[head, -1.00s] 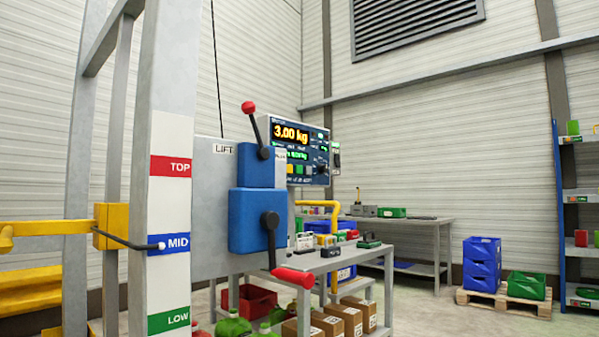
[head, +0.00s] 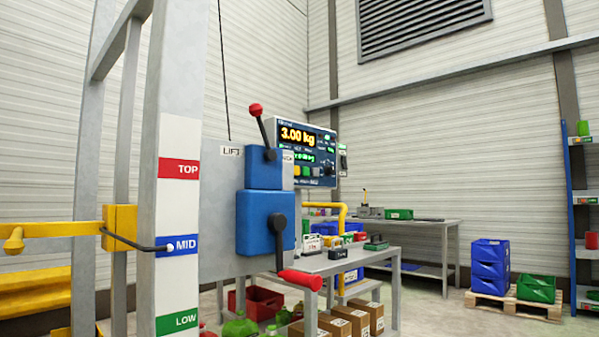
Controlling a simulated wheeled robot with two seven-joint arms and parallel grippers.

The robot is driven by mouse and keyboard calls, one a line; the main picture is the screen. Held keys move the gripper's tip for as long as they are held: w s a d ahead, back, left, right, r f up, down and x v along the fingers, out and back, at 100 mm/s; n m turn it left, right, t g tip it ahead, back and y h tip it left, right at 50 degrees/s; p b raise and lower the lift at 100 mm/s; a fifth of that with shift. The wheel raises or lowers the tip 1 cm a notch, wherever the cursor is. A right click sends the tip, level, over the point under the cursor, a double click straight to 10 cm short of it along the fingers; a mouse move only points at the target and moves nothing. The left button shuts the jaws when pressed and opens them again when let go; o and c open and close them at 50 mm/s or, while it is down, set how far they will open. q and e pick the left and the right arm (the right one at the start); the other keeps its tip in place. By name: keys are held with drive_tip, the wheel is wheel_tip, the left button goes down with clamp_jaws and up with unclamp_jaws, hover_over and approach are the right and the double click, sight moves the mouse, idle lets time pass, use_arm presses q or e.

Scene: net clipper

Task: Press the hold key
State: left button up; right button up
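The weighing panel (head: 292,135) stands right of centre, behind the lift box. Its display (head: 297,136) reads 3.00 kg in yellow, with a smaller green line below. A row of small coloured keys (head: 306,171) sits under the display, and a dark knob (head: 329,169) is at their right. The key labels are too small to read, so I cannot tell which one is the hold key. The left part of the panel is partly hidden by the blue lift box. Neither of my grippers shows in the head view.
The grey lift post (head: 177,262) with TOP, MID and LOW bands stands close at left. Blue lift boxes (head: 262,221) carry a red-knobbed lever (head: 256,110) and a red-handled crank (head: 299,279). A grey bench (head: 345,259) and yellow pipe (head: 342,225) stand below the panel.

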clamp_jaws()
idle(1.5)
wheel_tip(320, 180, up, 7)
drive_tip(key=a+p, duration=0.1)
drive_tip(key=p, duration=0.6)
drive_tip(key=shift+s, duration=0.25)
